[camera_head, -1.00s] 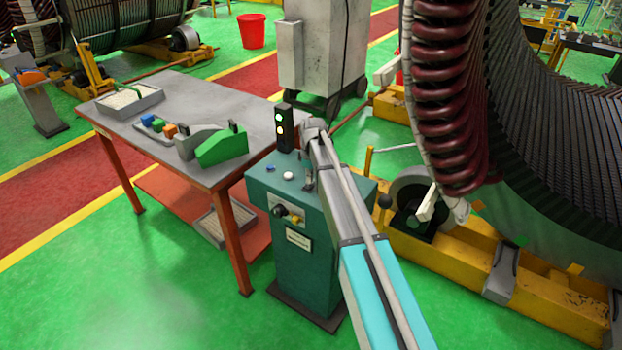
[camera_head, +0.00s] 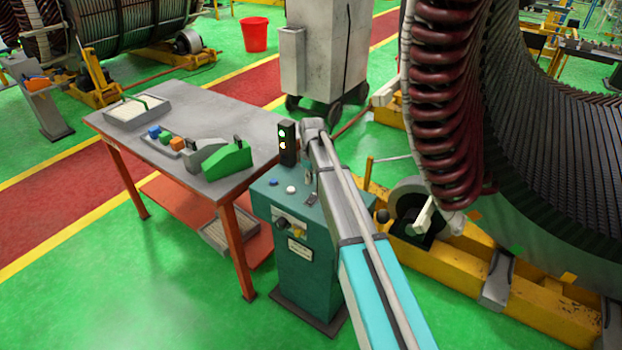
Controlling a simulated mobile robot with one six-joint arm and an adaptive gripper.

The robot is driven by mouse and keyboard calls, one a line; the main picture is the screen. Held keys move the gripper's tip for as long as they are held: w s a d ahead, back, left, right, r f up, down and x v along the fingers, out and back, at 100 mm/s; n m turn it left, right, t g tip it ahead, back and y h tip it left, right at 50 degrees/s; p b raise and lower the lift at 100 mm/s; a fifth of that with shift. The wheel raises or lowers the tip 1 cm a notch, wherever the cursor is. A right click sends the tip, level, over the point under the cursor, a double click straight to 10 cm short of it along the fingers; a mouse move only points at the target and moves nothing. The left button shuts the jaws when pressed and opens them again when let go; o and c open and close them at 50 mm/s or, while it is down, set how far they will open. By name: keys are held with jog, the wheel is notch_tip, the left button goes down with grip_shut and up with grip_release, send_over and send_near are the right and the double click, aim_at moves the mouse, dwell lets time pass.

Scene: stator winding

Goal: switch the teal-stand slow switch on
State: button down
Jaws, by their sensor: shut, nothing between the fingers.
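The teal stand (camera_head: 305,280) stands just right of the workbench. Its top has a blue button (camera_head: 273,183), a white button (camera_head: 291,189) and a small dark switch (camera_head: 312,199). Its front has a black knob (camera_head: 281,222) and a yellow knob (camera_head: 298,229) above a white label too small to read. I cannot tell which control is the slow switch or its position. A black lamp box (camera_head: 287,143) at the back shows a green and a yellowish light. My gripper (camera_head: 308,178) is small, shut and empty, just above the stand top near the dark switch; my arm partly hides it.
The workbench (camera_head: 215,112) holds a tray (camera_head: 137,108), small coloured blocks (camera_head: 165,138) and a green wedge-shaped fixture (camera_head: 228,160). A large stator (camera_head: 560,150) on a yellow frame (camera_head: 450,272) stands right. A grey cabinet (camera_head: 325,50) is behind. Green floor in front is clear.

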jog(key=shift+s+a+r+p, duration=0.15)
jog(key=shift+r+p, duration=1.15)
jog(key=shift+r, duration=0.15)
jog(key=shift+s+a+r+p, duration=0.1)
jog(key=shift+s+r+p, duration=0.05)
jog(key=shift+r+p, duration=1.2)
jog(key=shift+r, duration=0.1)
jog(key=s+d+m, duration=0.3)
jog(key=s, duration=0.6)
jog(key=s+d+m, duration=0.3)
jog(key=s, duration=0.7)
jog(key=s+d+m, duration=0.3)
jog(key=s+m, duration=0.1)
jog(key=s, duration=0.5)
jog(key=shift+s+d+f+t+h, duration=0.2)
jog(key=shift+s+d+t+h, duration=0.1)
jog(key=shift+s+t, duration=0.1)
